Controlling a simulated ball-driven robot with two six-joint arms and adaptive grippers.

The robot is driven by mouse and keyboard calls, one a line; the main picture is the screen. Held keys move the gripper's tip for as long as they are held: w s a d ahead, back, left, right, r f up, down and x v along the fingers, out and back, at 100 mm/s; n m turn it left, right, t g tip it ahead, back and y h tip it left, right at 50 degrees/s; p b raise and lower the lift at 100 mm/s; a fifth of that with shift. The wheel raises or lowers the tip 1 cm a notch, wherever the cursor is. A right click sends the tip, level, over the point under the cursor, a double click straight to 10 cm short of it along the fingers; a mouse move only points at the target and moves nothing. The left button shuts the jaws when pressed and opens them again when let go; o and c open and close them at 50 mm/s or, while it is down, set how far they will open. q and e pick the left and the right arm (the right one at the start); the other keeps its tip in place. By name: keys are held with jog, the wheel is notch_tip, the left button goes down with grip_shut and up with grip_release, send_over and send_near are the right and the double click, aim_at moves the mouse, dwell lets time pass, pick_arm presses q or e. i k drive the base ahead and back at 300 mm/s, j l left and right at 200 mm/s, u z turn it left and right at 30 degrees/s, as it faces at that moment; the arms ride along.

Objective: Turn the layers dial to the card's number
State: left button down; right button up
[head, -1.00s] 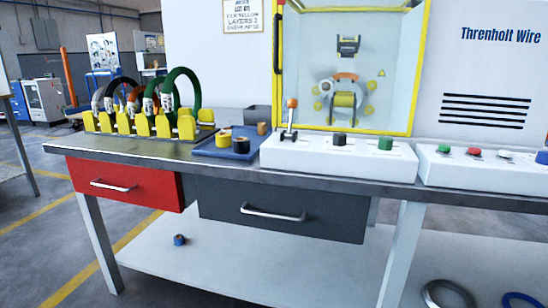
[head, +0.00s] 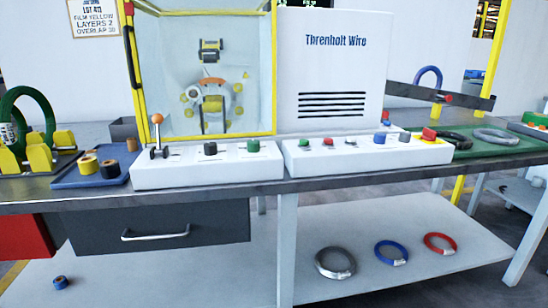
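The card (head: 95,17) hangs on the wall at the upper left in the head view; it reads LOT 4(unclear), FILM YELLOW, LAYERS 2, OVERLAP 30 or similar. A white control box (head: 208,171) in front of the yellow-framed machine carries a lever with an orange knob (head: 158,137), a black dial (head: 210,149) and a green dial (head: 253,146). The dial labels are too small to read, so I cannot tell which is the layers dial or its setting. Neither gripper shows in the head view.
A second control box (head: 367,155) with several coloured buttons stands to the right. A blue tray (head: 68,181) with film rolls and a rack of coils (head: 40,152) are at left. A green mat (head: 478,150) with coils is at right. Rings lie on the lower shelf (head: 410,265).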

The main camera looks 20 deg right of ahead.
aim_at(379, 138)
jog(key=z, duration=1.25)
jog(key=i+j, duration=0.05)
